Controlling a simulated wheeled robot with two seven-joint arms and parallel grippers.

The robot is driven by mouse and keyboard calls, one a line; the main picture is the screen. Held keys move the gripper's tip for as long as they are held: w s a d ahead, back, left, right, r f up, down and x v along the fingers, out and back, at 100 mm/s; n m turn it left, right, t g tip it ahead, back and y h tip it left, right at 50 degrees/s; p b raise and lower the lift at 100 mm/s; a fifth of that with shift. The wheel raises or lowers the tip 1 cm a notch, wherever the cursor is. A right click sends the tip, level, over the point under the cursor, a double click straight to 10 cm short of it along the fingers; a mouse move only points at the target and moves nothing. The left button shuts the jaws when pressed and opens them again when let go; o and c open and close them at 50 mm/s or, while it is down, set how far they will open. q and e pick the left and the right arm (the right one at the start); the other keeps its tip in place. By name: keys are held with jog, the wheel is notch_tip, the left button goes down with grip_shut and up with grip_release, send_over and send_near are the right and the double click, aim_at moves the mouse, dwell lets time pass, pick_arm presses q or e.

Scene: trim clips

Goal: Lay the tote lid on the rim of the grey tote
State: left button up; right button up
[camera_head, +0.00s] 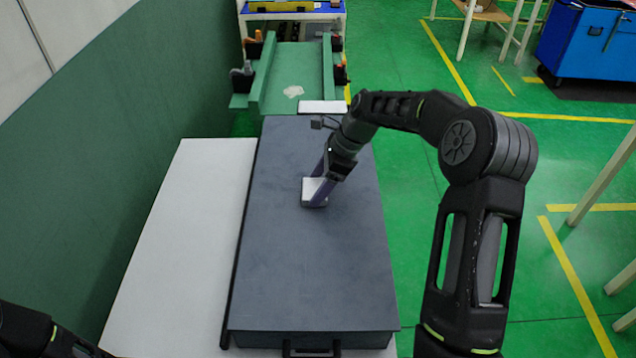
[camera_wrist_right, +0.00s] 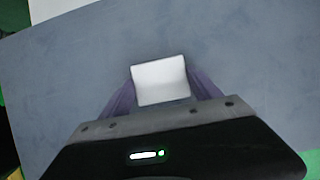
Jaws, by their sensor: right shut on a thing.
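The tote lid (camera_head: 320,255) is a large, flat blue-grey panel over the grey tote, and it also fills most of the right wrist view (camera_wrist_right: 60,90). A white block-like handle (camera_head: 313,188) stands on the lid; it shows between the purple fingers in the wrist view (camera_wrist_right: 160,82). My right gripper (camera_head: 318,190) is shut on this handle. The lid hides almost all of the tote; a dark edge (camera_head: 236,255) shows along its left side and a dark handle at the front. I cannot tell whether the lid touches the rim. My left gripper is out of view.
A pale tabletop (camera_head: 185,225) lies bare to the left of the tote, beside a green wall (camera_head: 100,150). A green fixture (camera_head: 295,80) with clamps stands behind. A blue cabinet (camera_head: 590,42) is at the far right. Green floor lies to the right.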

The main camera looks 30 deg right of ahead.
aim_at(331, 194)
jog(key=shift+f, duration=0.3)
jog(key=o, duration=1.8)
jog(key=b+v, duration=0.1)
jog(key=v, duration=0.7)
